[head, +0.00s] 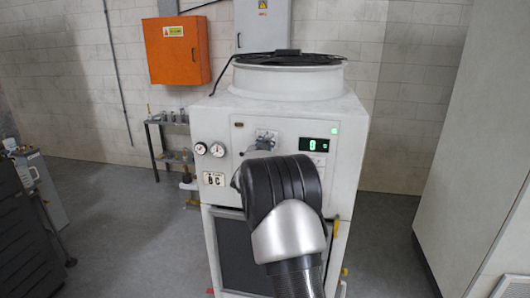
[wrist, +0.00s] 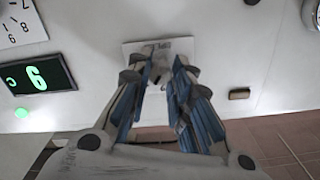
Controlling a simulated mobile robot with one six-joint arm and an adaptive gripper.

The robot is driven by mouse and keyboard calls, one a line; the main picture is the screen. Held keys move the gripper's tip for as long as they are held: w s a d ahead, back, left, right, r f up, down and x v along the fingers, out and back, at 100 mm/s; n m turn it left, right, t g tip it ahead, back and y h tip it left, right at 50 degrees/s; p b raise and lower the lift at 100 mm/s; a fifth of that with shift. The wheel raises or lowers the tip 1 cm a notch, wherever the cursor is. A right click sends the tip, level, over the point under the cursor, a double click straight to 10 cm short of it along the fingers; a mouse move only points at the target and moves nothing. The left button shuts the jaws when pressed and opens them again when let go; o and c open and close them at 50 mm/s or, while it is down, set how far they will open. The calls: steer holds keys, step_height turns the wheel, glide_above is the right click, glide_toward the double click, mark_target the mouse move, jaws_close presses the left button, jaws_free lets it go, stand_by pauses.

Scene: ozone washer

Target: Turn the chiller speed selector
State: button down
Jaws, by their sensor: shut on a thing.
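The chiller is a large white cabinet (head: 262,112) with a round fan housing on top. Its speed selector (wrist: 160,72) sits on a small pale plate (wrist: 181,45) on the front panel. In the wrist view my gripper (wrist: 160,80) has a blue-sided finger on either side of the selector and is shut on it. The fingers hide most of the selector. In the head view my gripper (head: 264,139) shows small at the panel, and my dark wrist covers the panel just below and right of it.
A green-lit display (head: 314,145) is right of the selector. An orange box (head: 177,50) hangs on the wall. A tall pale cabinet (head: 470,130) stands at right. Floor is open on both sides.

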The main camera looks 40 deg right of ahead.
steer(key=shift+r+m+b, duration=0.2)
steer(key=shift+m+b, duration=0.5)
steer(key=shift+m, duration=0.3)
steer(key=c, duration=1.7)
jaws_free()
steer(key=shift+o, duration=1.4)
steer(key=shift+f, duration=0.1)
steer(key=v, duration=1.2)
